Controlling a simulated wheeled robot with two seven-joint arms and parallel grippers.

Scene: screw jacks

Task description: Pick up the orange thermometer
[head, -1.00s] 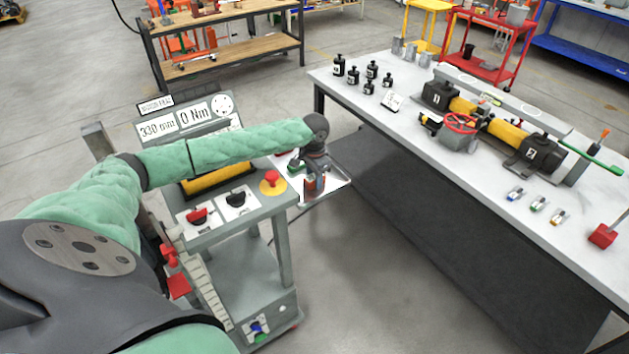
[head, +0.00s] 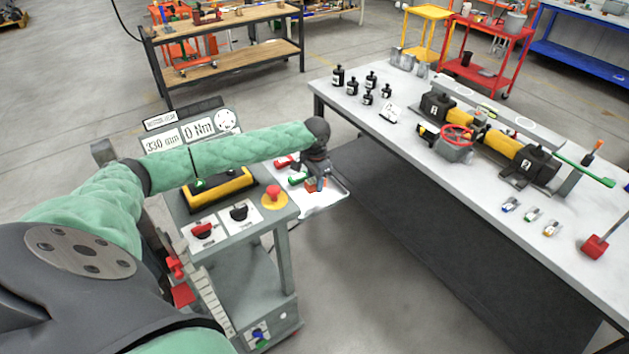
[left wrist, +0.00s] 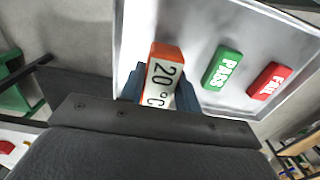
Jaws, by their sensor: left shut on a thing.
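The orange thermometer (left wrist: 161,76) shows in the left wrist view, a block with an orange top and a white face reading "20°C". It is between the blue fingers of my left gripper (left wrist: 166,90), which is shut on it. In the head view my left gripper (head: 317,184) is over the tray (head: 332,197) at the side of the grey cart, with a bit of orange at its tip. Whether the thermometer touches the tray is hard to tell. My right gripper is not in view.
A green PASS block (left wrist: 222,67) and a red FAIL block (left wrist: 269,81) lie on the tray beside the thermometer. The cart (head: 245,225) carries knobs and a red button (head: 273,193). A long workbench (head: 470,190) with a yellow-black jack stands to the right.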

